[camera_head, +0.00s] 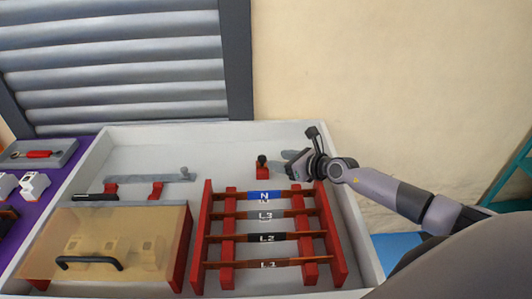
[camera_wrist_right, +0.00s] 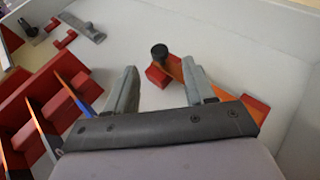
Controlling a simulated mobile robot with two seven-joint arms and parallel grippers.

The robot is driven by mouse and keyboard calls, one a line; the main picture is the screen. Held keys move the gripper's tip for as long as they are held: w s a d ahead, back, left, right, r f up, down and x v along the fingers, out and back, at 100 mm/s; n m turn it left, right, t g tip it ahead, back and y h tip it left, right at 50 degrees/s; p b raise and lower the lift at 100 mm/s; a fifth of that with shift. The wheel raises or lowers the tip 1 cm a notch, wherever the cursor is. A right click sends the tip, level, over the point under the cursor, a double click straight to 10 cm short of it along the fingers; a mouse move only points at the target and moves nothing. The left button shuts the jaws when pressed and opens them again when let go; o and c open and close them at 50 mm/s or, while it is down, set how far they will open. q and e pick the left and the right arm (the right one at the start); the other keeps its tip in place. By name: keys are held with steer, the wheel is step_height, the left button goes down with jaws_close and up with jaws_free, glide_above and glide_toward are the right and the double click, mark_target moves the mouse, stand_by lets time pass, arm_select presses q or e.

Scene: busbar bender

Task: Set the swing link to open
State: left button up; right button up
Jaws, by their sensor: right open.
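What looks like the swing link is a copper-orange bar (camera_wrist_right: 178,69) with a black knob (camera_wrist_right: 160,52) at one end, between red blocks. In the head view the knob (camera_head: 262,159) stands above a small red block (camera_head: 262,173) behind the busbar rack. My right gripper (camera_head: 288,159) is open, just right of the knob. In the right wrist view its two fingers (camera_wrist_right: 159,68) lie either side of the knob in the picture, with nothing gripped. The right finger hides part of the bar. Whether the fingers touch the knob cannot be told. My left gripper is not in view.
A red rack with labelled bars (camera_head: 265,239) stands in front of the gripper. A grey bar with a post (camera_head: 150,178) lies at left, behind a clear-topped box (camera_head: 120,217). The tray's pale wall (camera_head: 355,225) rises at right. The tray floor behind the knob is clear.

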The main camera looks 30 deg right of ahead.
mark_target(263, 158)
steer(key=shift+b+x, duration=1.6)
steer(key=shift+x, duration=1.8)
steer(key=shift+a, duration=0.1)
